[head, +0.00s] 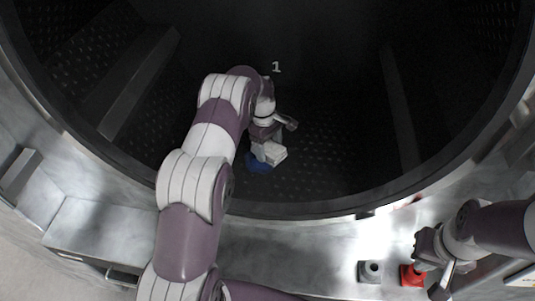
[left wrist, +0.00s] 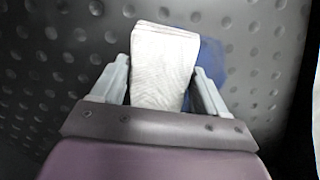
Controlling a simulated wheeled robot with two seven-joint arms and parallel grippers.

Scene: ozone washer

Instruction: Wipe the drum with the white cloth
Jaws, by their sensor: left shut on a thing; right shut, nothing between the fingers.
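My left arm reaches into the dark, perforated drum (head: 330,135). My left gripper (head: 270,141) is low inside it, near the front rim, shut on the folded white cloth (head: 271,154). In the left wrist view the cloth (left wrist: 163,65) stands out between the two grey fingers (left wrist: 160,85), with the dimpled drum wall behind it. A blue patch (head: 258,163) lies right by the cloth on the drum surface and also shows beside it in the wrist view (left wrist: 210,65). I cannot tell whether the cloth touches the wall. My right gripper (head: 437,268) is outside the drum at lower right, shut and empty.
The round metal rim (head: 300,210) frames the opening. Raised ribs (head: 140,85) and (head: 402,110) run along the drum at left and right. On the metal ledge stand a red object (head: 411,276) beside my right gripper and a grey fitting (head: 370,271).

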